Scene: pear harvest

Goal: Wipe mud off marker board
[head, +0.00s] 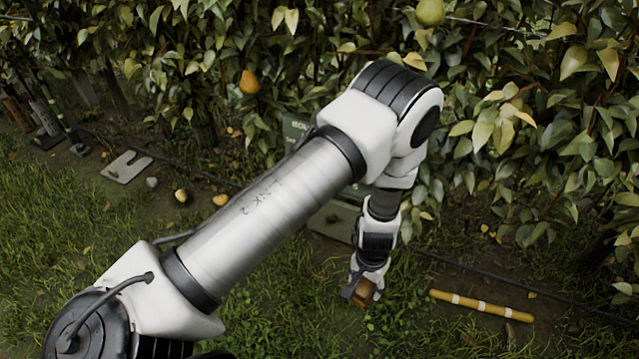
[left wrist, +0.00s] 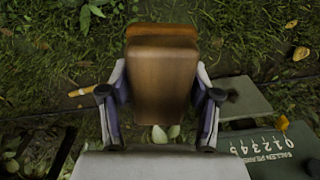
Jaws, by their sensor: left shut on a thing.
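My left gripper (head: 363,284) is shut on a brown wooden-looking block (left wrist: 162,85), held between its two fingers low over the grass in the head view. The block's underside is hidden. A dark green board (head: 296,128) with pale lettering stands against the hedge, mostly hidden behind my left arm. In the left wrist view, a dark green board (left wrist: 280,142) with "FALLEN PEARS" and a row of numbers is at the lower right, apart from the gripper. I cannot make out any mud on it. My right gripper is out of view.
A yellow stick with pale bands (head: 482,305) lies on the ground to the right. A grey notched plate (head: 127,166) lies at left, with fallen pears nearby. A pear (head: 249,82) hangs in the leafy hedge. A grey-green plate (left wrist: 239,97) lies beside the lettered board. Open grass lies in front.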

